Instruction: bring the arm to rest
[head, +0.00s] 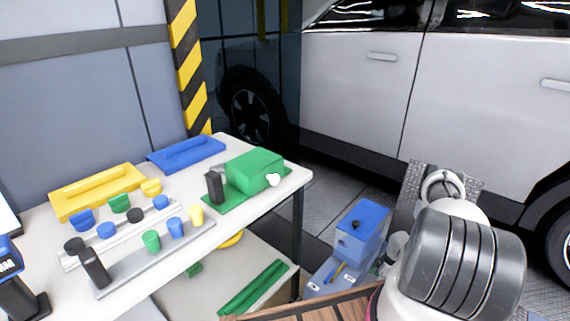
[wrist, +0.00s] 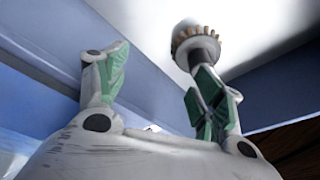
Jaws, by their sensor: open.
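My gripper (wrist: 160,85) shows in the wrist view with its two green-padded fingers spread apart. Nothing is between the fingers. Behind them are a pale surface, blue-grey bands and a blurred dark post with a tan toothed ring (wrist: 196,38). In the head view my arm is at the lower right, with its grey ribbed part in front. The fingers cannot be made out there.
A white table (head: 262,215) at the left holds a green box (head: 255,170), blue and yellow trays and several coloured caps. A blue container (head: 362,228) stands low, left of my arm. A white car (head: 480,120) fills the back right. A striped post (head: 187,65) stands behind the table.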

